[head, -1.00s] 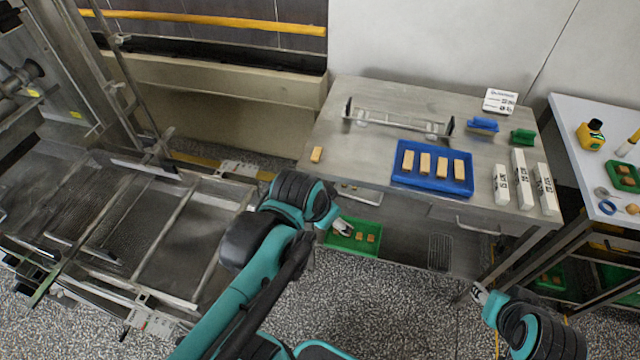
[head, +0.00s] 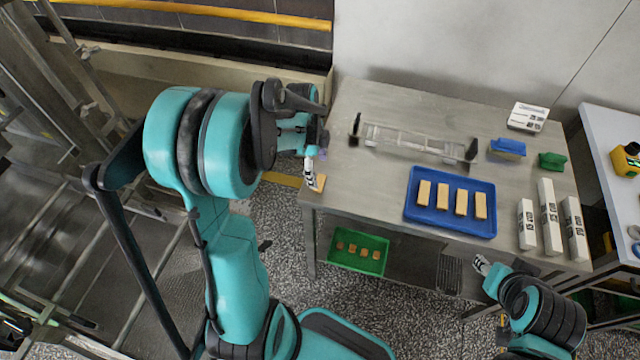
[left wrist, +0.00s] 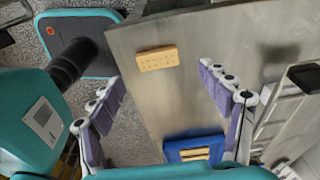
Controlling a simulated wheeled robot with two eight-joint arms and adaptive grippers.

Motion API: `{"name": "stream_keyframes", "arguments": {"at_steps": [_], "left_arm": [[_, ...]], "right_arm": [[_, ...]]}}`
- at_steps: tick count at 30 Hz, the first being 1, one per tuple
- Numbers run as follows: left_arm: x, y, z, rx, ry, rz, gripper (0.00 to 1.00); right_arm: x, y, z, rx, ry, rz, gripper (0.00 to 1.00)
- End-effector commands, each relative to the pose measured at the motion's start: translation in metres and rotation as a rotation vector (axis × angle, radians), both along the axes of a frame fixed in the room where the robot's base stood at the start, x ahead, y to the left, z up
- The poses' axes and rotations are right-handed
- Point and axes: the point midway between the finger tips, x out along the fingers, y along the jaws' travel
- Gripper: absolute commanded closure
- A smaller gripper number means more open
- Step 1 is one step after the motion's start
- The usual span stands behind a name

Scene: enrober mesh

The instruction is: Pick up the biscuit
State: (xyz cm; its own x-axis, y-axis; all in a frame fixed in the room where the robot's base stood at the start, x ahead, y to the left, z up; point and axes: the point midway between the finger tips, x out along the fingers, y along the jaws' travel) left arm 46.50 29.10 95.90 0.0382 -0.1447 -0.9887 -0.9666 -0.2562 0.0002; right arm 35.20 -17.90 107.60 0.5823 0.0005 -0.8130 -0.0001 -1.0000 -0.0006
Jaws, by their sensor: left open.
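A single tan, rectangular biscuit (head: 319,183) lies on the steel table (head: 350,195) at its front left corner. It shows whole in the left wrist view (left wrist: 157,58), dotted with small holes and lying flat. My left gripper (head: 310,172) is right by the biscuit and partly covers it in the head view. In the left wrist view my left gripper (left wrist: 166,92) has its fingers wide apart with nothing between them, and the biscuit is beyond the fingertips. My right gripper (head: 481,264) is low in front of the table, too small to read.
A blue tray (head: 412,212) with several biscuits stands to the right. Behind it is a clear rack (head: 415,143). White blocks (head: 550,215), a blue and a green item (head: 552,161) and a sign (head: 528,117) are further right. A green tray (head: 340,263) is below the table.

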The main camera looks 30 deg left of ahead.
Motion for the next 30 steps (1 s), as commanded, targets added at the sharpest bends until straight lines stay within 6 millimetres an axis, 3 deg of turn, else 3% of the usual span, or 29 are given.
{"name": "stream_keyframes", "arguments": {"at_steps": [7, 17, 21, 22, 30], "left_arm": [[-0.003, -0.003, -0.039, 0.0, -0.001, 0.0, 0.22], [-0.002, -0.005, -0.045, 0.001, -0.001, 0.002, 0.22], [-0.002, -0.005, -0.045, 0.001, -0.001, 0.002, 0.59], [-0.003, -0.005, -0.045, 0.001, -0.001, 0.002, 0.63], [-0.003, -0.005, -0.045, 0.001, -0.001, 0.002, 0.63]], "right_arm": [[0.0, 0.0, -0.017, 0.0, 0.0, 0.0, 0.6], [0.0, 0.0, -0.018, 0.0, 0.0, 0.0, 0.6], [0.0, 0.0, -0.018, 0.0, 0.0, 0.0, 0.6], [0.0, 0.0, -0.018, 0.0, 0.0, 0.0, 0.6], [0.0, 0.0, -0.018, 0.0, 0.0, 0.0, 0.6]]}}
